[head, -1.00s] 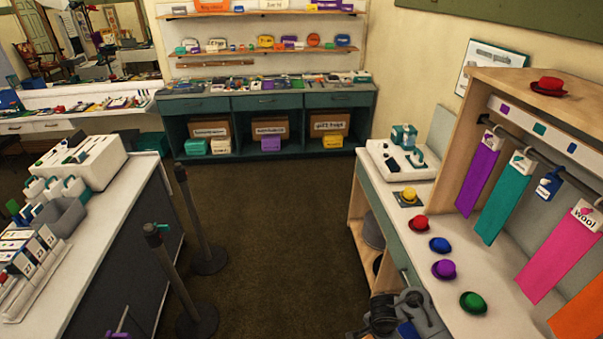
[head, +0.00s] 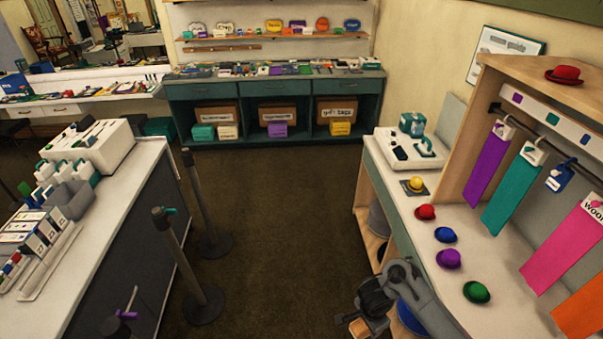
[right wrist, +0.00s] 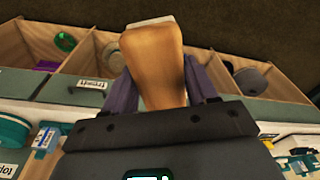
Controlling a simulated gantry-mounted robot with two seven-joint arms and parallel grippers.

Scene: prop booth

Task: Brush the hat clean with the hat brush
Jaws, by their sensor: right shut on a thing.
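Small bowler hats stand on the right counter in the head view: a yellow hat (head: 416,183) on a dark square pad (head: 407,190), then a red hat (head: 425,212), a blue hat (head: 445,235), a purple hat (head: 448,259) and a green hat (head: 477,292). My right gripper (head: 360,322) is low, in front of the counter's edge, left of the green hat. It is shut on a wooden piece, seemingly the hat brush's handle (right wrist: 154,62), with a pale end. Its bristles cannot be made out. My left gripper is not in view.
Another red hat (head: 564,75) sits on the wooden rack, above hanging coloured strips. A white tray with a teal device (head: 412,125) stands at the counter's far end. Posts (head: 188,265) stand near the left counter (head: 120,205). The floor between is clear.

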